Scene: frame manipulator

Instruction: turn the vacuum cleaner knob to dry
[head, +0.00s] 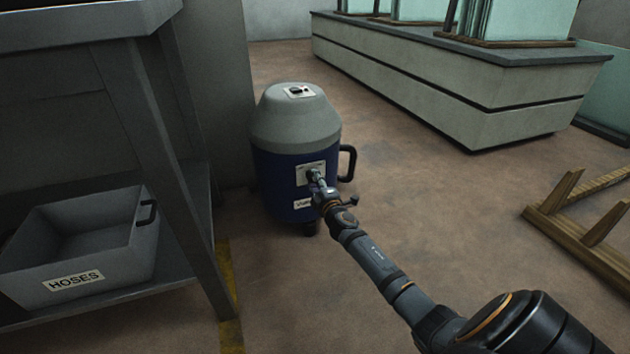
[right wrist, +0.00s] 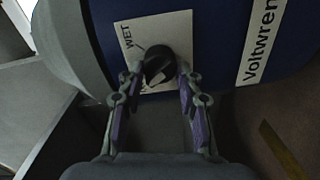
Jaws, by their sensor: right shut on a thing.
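The vacuum cleaner (head: 270,165) is a blue drum with a grey domed top, standing on the floor ahead. Its pale label plate (head: 304,169) faces me, and the black knob (right wrist: 158,66) sits on that plate, clearest in the right wrist view. The word WET shows on the plate (right wrist: 170,30) beside the knob; any DRY marking is hidden or unreadable. My right gripper (head: 316,178) reaches the front of the drum. In the right wrist view its two fingers (right wrist: 157,78) are shut on the knob, one on each side. My left gripper is not in view.
A grey bin labelled HOSES (head: 105,270) sits on the low shelf of a workbench (head: 150,150) at left. A black handle (head: 350,163) sticks out of the drum's right side. A long grey counter (head: 430,85) stands behind, and a wooden frame (head: 580,215) lies at right.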

